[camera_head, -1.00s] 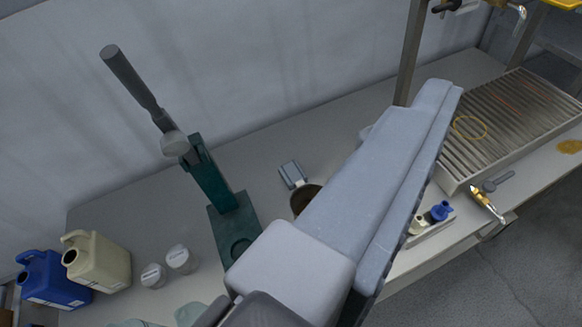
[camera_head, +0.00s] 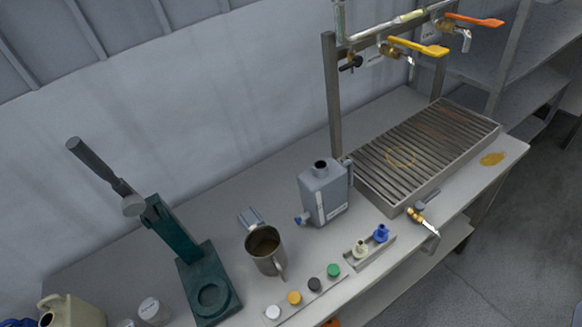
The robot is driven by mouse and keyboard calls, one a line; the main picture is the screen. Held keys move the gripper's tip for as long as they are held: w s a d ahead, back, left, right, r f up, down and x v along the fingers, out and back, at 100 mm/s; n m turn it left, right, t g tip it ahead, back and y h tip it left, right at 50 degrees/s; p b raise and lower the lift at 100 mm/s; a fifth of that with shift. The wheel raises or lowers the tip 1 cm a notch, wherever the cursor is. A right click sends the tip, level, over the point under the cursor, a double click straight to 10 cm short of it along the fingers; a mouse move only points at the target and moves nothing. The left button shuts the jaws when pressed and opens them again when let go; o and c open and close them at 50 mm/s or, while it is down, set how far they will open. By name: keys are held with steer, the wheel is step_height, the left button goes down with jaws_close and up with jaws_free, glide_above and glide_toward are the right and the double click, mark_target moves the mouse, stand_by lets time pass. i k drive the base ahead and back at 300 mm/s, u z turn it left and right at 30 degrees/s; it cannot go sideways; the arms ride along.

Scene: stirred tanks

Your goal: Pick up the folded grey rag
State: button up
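I cannot make out a folded grey rag for certain in this view. A small flat grey-blue object (camera_head: 251,217) lies on the bench just behind a metal mug (camera_head: 265,249); it is too small to tell whether it is cloth or a tool. The mug hides part of the bench beside it. My gripper is not in view, so its fingers and anything in them cannot be seen.
A green lever press (camera_head: 205,282) stands left of the mug. A grey jerrycan (camera_head: 324,193) stands right of it, before a slatted drain tray (camera_head: 425,148) under valve pipework. Several coloured caps (camera_head: 294,297) sit in front. Cream jug (camera_head: 70,313) at bottom left. Bare bench lies behind the press.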

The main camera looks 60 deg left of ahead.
mark_target(249, 217)
steer(key=z, duration=1.35)
steer(key=i, duration=1)
steer(key=u, duration=3.9)
steer(key=i, duration=1.05)
